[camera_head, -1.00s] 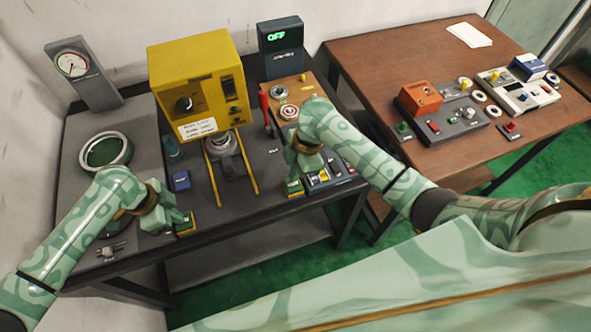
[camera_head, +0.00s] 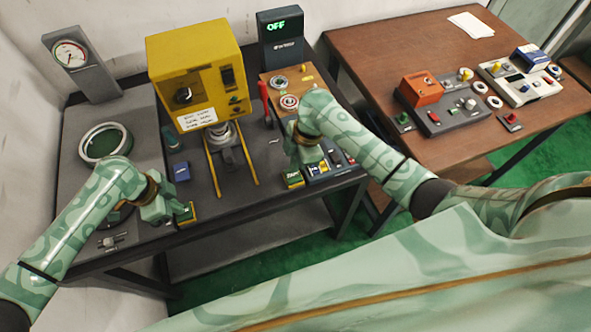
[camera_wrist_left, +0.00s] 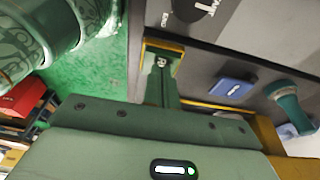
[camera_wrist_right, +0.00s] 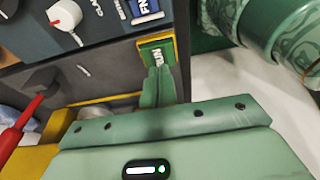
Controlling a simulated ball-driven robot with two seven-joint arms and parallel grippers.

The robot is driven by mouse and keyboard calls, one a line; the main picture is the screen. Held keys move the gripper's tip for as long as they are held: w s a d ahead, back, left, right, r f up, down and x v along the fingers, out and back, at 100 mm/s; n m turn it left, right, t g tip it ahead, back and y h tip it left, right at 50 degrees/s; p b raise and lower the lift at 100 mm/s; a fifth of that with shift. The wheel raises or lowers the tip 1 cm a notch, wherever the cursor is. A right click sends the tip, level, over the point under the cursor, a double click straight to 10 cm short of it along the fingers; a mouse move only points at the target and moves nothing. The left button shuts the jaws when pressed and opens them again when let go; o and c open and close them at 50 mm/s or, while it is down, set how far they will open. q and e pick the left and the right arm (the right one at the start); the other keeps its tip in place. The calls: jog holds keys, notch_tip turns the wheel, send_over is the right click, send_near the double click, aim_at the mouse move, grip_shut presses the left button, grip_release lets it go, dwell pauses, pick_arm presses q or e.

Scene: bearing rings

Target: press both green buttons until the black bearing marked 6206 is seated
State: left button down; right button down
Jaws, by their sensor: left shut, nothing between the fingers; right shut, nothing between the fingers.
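The yellow press (camera_head: 190,62) stands at the back of the dark bench. Under its ram sits a round grey and dark part (camera_head: 221,133); I cannot read 6206 on it or tell how deep it sits. My left gripper (camera_head: 183,208) is shut and empty at the left green button box (camera_head: 187,215), also in the left wrist view (camera_wrist_left: 163,48). My right gripper (camera_head: 296,166) is shut and empty just above the right green button box (camera_head: 292,179), which shows in the right wrist view (camera_wrist_right: 156,48). I cannot tell whether either fingertip touches its button.
A dial gauge (camera_head: 70,55) and a large ring (camera_head: 105,143) are at the left. A blue block (camera_head: 180,171) lies between my arms. The brown table (camera_head: 385,50) holds control boxes at the right.

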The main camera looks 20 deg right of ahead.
jog(key=shift+d+x, duration=0.25)
jog(key=shift+x, duration=0.85)
jog(key=shift+r, duration=0.1)
